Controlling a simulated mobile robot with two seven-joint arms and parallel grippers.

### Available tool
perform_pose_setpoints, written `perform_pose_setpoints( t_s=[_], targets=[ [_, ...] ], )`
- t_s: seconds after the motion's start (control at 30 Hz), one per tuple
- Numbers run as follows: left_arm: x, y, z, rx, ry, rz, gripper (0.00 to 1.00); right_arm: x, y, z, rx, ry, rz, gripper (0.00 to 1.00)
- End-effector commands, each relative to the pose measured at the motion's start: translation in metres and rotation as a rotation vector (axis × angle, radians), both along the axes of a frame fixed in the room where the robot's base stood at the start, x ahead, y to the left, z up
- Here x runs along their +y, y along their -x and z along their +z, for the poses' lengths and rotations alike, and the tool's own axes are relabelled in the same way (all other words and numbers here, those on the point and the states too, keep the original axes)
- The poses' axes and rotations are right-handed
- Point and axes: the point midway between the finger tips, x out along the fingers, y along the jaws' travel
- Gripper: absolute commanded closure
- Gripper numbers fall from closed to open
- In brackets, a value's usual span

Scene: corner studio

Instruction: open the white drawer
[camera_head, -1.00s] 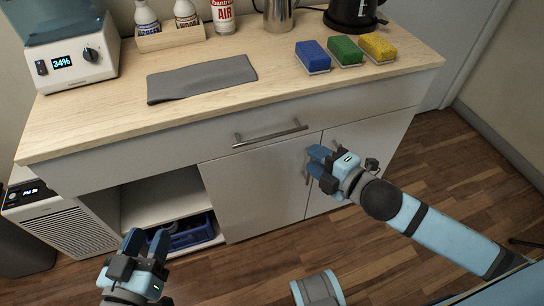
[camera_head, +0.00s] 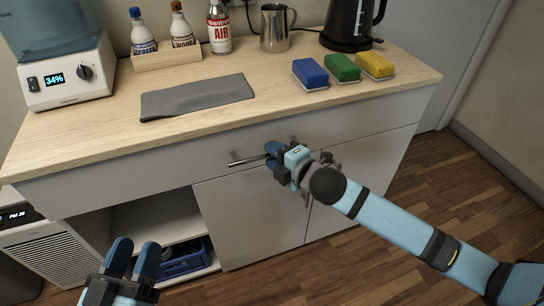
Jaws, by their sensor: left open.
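The white drawer (camera_head: 365,122) is the wide front under the wooden worktop, and it looks shut. Its metal bar handle (camera_head: 243,161) runs across the middle of the front. My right gripper (camera_head: 270,152) is at the handle, its blue fingers over the bar's middle and hiding part of it. I cannot tell whether the fingers are closed on the bar or only around it. My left gripper (camera_head: 135,249) is at the lower left, open and empty, in front of the open shelf and well away from the drawer.
On the worktop (camera_head: 225,120) are a grey cloth (camera_head: 197,97), several sponges, bottles in a wooden tray (camera_head: 168,58), a metal jug (camera_head: 275,28), a black kettle (camera_head: 350,25) and a dispenser (camera_head: 65,75). Cupboard doors (camera_head: 250,215) and a blue crate (camera_head: 185,262) are below.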

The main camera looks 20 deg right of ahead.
Motion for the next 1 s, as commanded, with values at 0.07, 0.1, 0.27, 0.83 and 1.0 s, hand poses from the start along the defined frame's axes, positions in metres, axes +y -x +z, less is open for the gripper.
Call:
perform_pose_setpoints(
  t_s=[0.07, 0.1, 0.27, 0.83, 1.0],
  targets=[
    [-0.001, 0.0, -0.001, -0.001, 0.002, -0.003, 0.53, 0.002, -0.005, -0.001, -0.001, 0.0, 0.0, 0.63],
    [-0.001, 0.0, -0.001, 0.001, 0.003, -0.005, 0.53, 0.003, -0.006, -0.001, 0.0, 0.0, 0.0, 0.63],
    [-0.002, 0.001, 0.0, 0.0, 0.004, -0.007, 0.53, 0.004, -0.008, -0.001, 0.0, 0.0, 0.0, 0.63],
    [0.0, 0.001, 0.002, -0.002, 0.002, -0.004, 0.53, 0.003, -0.006, -0.001, 0.001, 0.0, 0.0, 1.0],
    [0.001, 0.001, 0.012, -0.017, 0.002, 0.001, 0.53, 0.003, 0.0, 0.0, 0.005, -0.001, 0.0, 1.0]
  ],
)
